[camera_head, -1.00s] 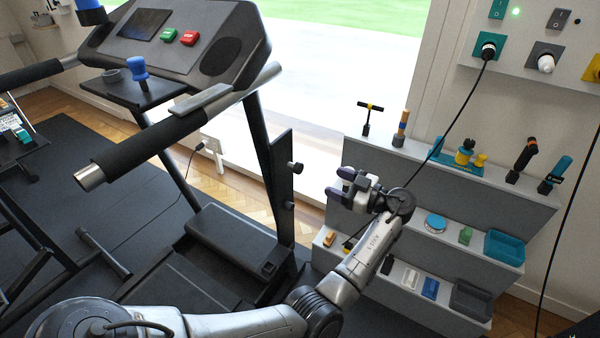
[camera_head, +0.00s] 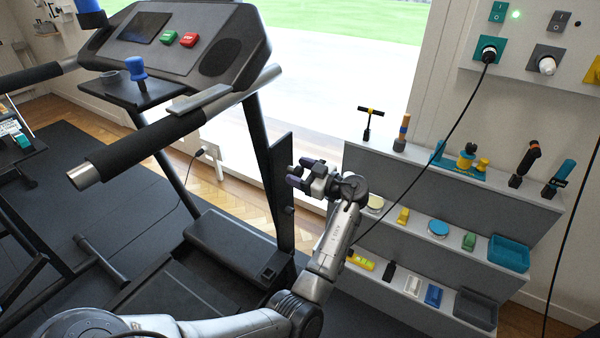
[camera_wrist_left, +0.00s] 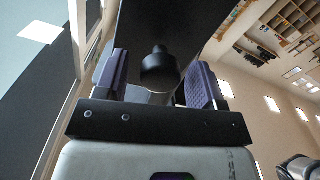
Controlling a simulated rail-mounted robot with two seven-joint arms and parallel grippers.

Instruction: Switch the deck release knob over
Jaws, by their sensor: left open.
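A dark upright plate on the treadmill (camera_head: 281,165) carries the deck release knob, which my left gripper (camera_head: 297,173) hides in the head view. In the left wrist view a round black knob (camera_wrist_left: 158,70) sticks out from a dark surface, between the two purple-padded fingers (camera_wrist_left: 160,82). The gripper is open, with gaps on both sides of the knob. I cannot tell how deep the knob sits between the fingers. A smaller dark knob (camera_head: 289,210) sits lower on the upright. My right gripper is not in view.
A grey stepped shelf (camera_head: 400,165) with several small objects stands right of my left arm. The treadmill handrail (camera_head: 150,140) and console (camera_head: 190,45) are at the upper left. A black cable (camera_head: 430,155) hangs from the wall socket past the shelf.

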